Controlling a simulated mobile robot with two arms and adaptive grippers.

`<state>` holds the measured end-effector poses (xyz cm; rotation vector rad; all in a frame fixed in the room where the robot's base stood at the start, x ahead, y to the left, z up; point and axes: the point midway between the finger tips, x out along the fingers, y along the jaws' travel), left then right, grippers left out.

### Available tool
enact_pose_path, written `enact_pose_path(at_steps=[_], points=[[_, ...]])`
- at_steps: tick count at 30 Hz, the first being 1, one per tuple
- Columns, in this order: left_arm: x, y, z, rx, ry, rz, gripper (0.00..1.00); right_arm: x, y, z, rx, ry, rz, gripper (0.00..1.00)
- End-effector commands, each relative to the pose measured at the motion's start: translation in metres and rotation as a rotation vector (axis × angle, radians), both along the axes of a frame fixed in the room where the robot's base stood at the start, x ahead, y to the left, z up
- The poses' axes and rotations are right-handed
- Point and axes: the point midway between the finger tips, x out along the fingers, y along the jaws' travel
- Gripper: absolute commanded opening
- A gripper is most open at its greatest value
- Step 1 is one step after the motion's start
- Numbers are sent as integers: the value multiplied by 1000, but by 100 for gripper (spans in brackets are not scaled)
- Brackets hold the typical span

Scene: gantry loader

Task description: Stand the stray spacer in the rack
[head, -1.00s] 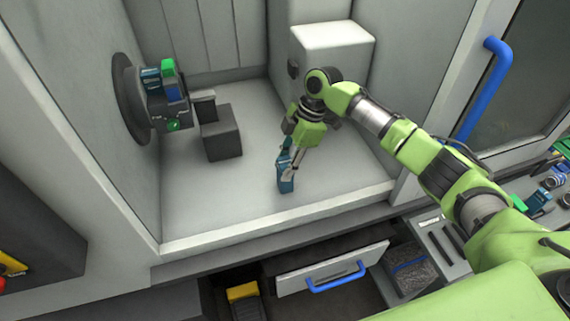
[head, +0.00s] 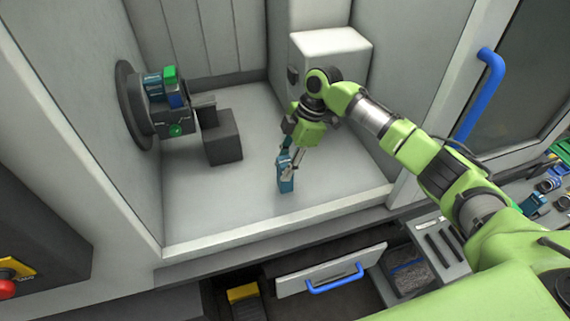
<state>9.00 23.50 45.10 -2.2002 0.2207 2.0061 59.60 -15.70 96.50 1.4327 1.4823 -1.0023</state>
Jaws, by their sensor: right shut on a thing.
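The stray spacer (head: 286,185) is a small blue block. It is upright at the floor of the machine chamber, near the front sill; I cannot tell whether its base touches the floor. My right gripper (head: 289,163) reaches down from above and is shut on the spacer, with its fingers covering part of it. A grey slotted block (head: 437,248), which looks like the rack, is at the lower right outside the chamber, partly cut off by my right arm. My left gripper is not in view.
A round chuck (head: 130,105) with coloured blocks is on the chamber's left wall. A dark stepped block (head: 222,150) stands beside it. A white box (head: 330,52) is behind my gripper. An open drawer with a blue handle (head: 335,281) is below the sill.

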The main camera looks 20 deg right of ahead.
Motion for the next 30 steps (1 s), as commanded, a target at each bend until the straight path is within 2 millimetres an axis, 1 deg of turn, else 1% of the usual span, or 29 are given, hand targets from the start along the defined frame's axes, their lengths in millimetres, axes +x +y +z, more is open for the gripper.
enact_pose_path(at_steps=[1,24,30], points=[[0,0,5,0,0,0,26,0,0,6,1,-1,1,9],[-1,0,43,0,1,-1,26,0,0,44,1,0,1,9],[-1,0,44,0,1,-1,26,0,0,46,1,0,1,9]])
